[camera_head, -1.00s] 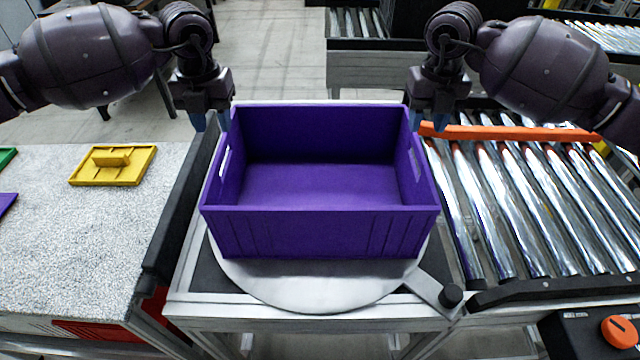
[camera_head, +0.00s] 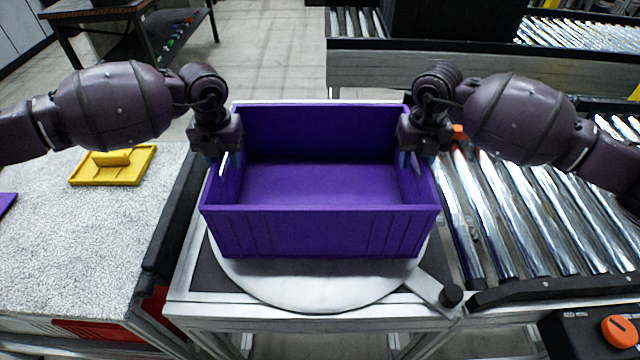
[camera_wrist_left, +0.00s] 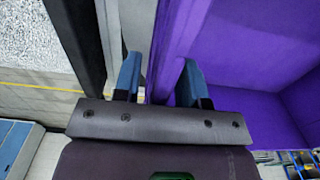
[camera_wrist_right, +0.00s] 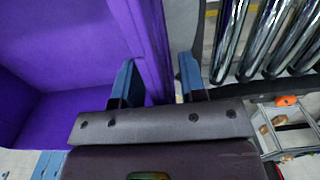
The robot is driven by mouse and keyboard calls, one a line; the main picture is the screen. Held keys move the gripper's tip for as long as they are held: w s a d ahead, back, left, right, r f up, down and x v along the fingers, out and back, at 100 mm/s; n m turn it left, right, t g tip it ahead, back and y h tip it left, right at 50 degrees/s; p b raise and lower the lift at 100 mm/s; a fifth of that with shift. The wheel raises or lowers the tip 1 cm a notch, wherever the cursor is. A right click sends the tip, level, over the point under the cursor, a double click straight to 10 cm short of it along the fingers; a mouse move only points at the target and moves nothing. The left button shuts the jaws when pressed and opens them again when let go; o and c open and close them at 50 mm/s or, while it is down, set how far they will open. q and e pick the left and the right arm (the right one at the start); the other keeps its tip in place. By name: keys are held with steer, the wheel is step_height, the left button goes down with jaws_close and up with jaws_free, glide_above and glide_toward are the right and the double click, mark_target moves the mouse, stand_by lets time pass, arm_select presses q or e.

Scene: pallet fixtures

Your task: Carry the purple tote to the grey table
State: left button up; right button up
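The purple tote (camera_head: 320,232) is empty and upright on a round metal turntable (camera_head: 310,285). My left gripper (camera_head: 224,165) is at the tote's left wall, and my right gripper (camera_head: 410,163) is at its right wall. In the left wrist view the blue fingers (camera_wrist_left: 160,80) are apart, one on each side of the tote's wall (camera_wrist_left: 172,40). In the right wrist view the fingers (camera_wrist_right: 157,82) also stand apart astride the opposite wall (camera_wrist_right: 145,35). Gaps show beside the wall in both wrist views. The side handle holes are mostly hidden by the grippers.
A speckled grey-white tabletop (camera_head: 90,240) lies at the left, with a yellow tray-like piece (camera_head: 112,166) on it. A roller conveyor (camera_head: 540,220) lies close on the right. An orange knob (camera_head: 619,331) is at the lower right. Another conveyor (camera_head: 400,70) crosses the back.

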arm_select(q)
jaws_close()
arm_select(e)
jaws_close()
arm_select(q)
steer(key=shift+r, duration=0.1)
stand_by(1.0)
